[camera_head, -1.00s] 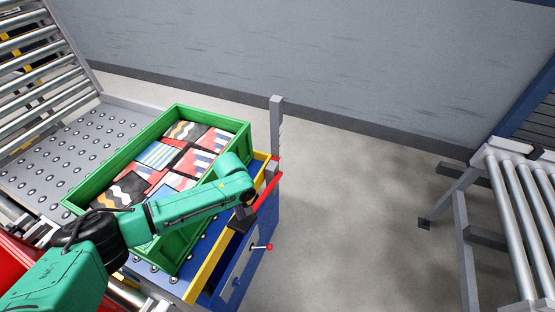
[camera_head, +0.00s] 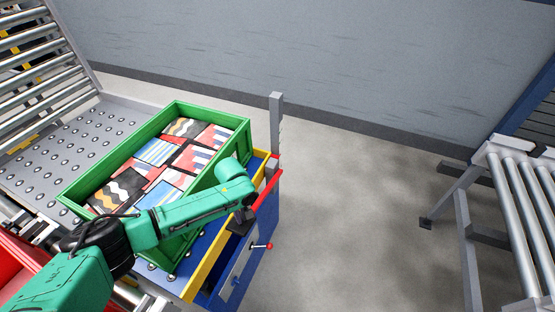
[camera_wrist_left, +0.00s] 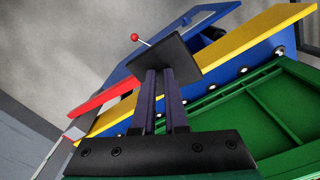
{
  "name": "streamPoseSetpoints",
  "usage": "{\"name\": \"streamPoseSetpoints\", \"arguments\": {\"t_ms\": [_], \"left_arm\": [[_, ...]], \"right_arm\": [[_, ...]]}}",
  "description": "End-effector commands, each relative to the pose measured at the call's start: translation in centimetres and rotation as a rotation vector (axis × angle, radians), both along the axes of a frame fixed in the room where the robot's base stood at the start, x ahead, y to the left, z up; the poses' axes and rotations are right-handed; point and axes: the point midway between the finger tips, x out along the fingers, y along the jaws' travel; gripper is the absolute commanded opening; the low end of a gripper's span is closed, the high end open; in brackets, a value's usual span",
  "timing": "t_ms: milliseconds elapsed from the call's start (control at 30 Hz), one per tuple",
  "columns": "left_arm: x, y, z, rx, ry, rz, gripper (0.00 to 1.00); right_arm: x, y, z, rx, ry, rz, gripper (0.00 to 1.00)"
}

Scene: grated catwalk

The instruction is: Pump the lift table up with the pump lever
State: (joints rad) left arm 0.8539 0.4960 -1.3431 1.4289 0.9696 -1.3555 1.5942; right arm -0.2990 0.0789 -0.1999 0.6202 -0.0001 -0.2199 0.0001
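The blue lift table (camera_head: 258,215), with a yellow edge strip (camera_head: 206,275), carries a green crate (camera_head: 85,188) of patterned packs. It also shows in the left wrist view (camera_wrist_left: 205,85). My left gripper (camera_head: 240,222) is low at the table's right side, beyond the crate. In the left wrist view its dark fingers (camera_wrist_left: 164,85) lie close together and end behind a dark square plate (camera_wrist_left: 163,57). I cannot tell whether that plate belongs to the pump lever or whether the fingers grip it. A thin rod with a red knob (camera_head: 270,246) sticks out nearby.
A red bar (camera_head: 270,186) and a grey notched post (camera_head: 276,125) stand at the table's right end. A ball-studded plate (camera_head: 80,135) adjoins the crate at left. A roller conveyor (camera_head: 520,205) is at right. The floor between is clear.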

Motion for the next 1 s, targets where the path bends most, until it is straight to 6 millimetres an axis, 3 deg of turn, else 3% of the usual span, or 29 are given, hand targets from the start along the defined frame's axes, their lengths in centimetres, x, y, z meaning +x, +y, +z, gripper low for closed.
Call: {"name": "streamPoseSetpoints", "arguments": {"t_ms": [33,1000], "left_arm": [[-0.1,0.1,-1.7,0.0,0.001,0.002,0.0],[0.0,0.4,-17.6,0.006,0.001,0.004,0.0]], "right_arm": [[0.0,0.0,-1.1,0.0,0.0,0.0,0.5],[0.0,0.0,-11.9,0.0,0.001,0.0,0.5]]}}
